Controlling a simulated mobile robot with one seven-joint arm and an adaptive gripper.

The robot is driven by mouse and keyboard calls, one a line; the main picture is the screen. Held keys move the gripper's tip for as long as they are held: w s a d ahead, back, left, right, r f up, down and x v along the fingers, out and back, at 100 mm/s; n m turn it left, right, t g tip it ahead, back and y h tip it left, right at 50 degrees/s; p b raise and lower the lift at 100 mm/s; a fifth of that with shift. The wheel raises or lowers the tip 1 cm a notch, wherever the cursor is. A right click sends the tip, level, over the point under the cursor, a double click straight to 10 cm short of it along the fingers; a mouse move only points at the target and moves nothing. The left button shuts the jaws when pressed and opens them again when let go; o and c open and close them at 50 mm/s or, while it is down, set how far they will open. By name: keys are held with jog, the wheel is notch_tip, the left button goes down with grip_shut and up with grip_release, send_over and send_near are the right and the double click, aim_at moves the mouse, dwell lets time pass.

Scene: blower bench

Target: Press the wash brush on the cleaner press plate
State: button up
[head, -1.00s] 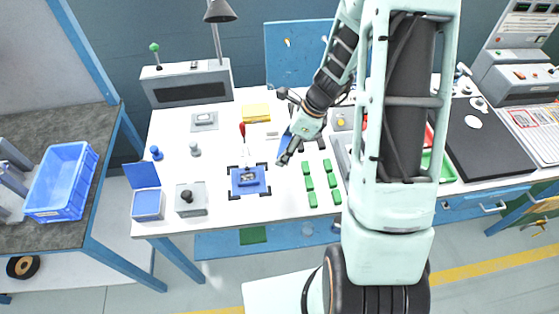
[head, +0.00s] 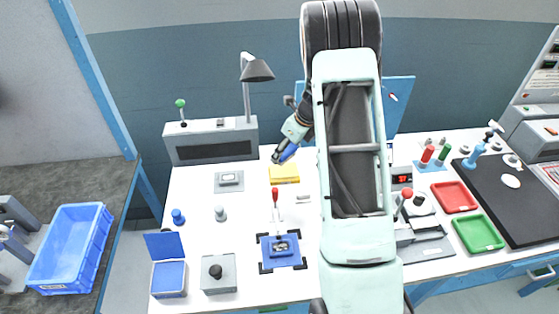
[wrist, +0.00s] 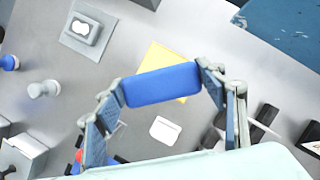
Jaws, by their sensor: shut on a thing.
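My gripper (head: 284,156) is shut on a rounded blue block (wrist: 162,84), which I take to be the wash brush. In the wrist view the gripper (wrist: 163,88) has one finger at each end of the block, and no bristles show. In the head view the block (head: 288,152) appears just beyond the yellow pad (head: 284,174); the pad (wrist: 163,60) is partly hidden behind it in the wrist view. A grey plate with a small raised block (head: 229,181) lies left of the pad, also in the wrist view (wrist: 88,31). I cannot tell which is the cleaner press plate.
A blue fixture (head: 281,249) and a red-handled tool (head: 276,198) stand nearer the front. A grey box with a black knob (head: 217,273) and an open blue box (head: 168,278) are front left. A lamp (head: 257,72) stands behind. My arm hides the middle right.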

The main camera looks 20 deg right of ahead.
aim_at(284, 170)
jog(key=shift+w, duration=0.7)
jog(key=shift+f, duration=0.15)
jog(key=shift+f+b, duration=2.45)
jog(key=shift+f, duration=0.4)
jog(key=shift+f+b, duration=0.55)
jog(key=shift+f, duration=0.45)
notch_tip(284, 170, up, 7)
jog(key=p, duration=0.6)
jog(key=shift+r, duration=0.1)
